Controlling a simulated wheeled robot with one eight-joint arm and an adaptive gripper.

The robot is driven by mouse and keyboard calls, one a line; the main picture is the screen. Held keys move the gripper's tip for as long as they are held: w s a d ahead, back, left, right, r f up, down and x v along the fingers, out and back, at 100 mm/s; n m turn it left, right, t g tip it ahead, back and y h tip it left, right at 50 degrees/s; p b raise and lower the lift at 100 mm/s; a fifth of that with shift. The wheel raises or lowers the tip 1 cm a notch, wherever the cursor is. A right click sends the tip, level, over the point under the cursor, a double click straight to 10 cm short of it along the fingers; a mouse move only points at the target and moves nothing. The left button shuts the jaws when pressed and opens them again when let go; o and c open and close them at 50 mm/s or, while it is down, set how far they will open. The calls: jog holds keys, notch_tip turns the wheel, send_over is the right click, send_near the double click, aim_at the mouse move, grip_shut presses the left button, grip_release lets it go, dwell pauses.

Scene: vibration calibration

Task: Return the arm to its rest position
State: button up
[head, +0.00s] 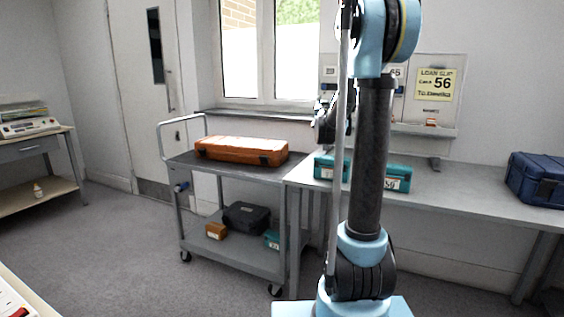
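My arm (371,160) stands upright right of centre in the head view, with light blue joints and a dark link. My gripper (327,118) shows as a small dark shape just left of that link, partly hidden by a thin grey rod and the arm. Its fingers are too small and covered to tell whether they are open or shut. I cannot make out anything held in it.
A grey trolley (232,172) bears an orange case (241,150), with a black case (246,218) on its lower shelf. Teal boxes (397,177) and a navy case (537,178) sit on the bench (455,184). A loan-slip board (434,85) stands behind. Floor at left is clear.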

jog(key=s+a+f+n+g+y, duration=0.25)
jog(key=s+a+f+g, duration=0.2)
jog(key=s+f, duration=0.5)
jog(key=s+a+f+n+g+y, duration=0.2)
jog(key=s+a+f+g+y, duration=0.3)
jog(key=s, duration=0.8)
jog(key=s+d+f+g+h, duration=0.1)
jog(key=s+f+g, duration=0.1)
jog(key=s+f, duration=0.4)
jog(key=s+d+f+m+g+h, duration=0.1)
jog(key=s+f, duration=0.6)
jog(key=s, duration=0.7)
jog(key=s+d+f+m+g+h, duration=0.1)
jog(key=s+f+g, duration=0.4)
jog(key=s, duration=0.6)
notch_tip(320, 180, down, 2)
jog(key=shift+d, duration=0.85)
jog(key=shift+m+g, duration=0.25)
jog(key=shift+w+f, duration=0.2)
jog(key=shift+w, duration=0.3)
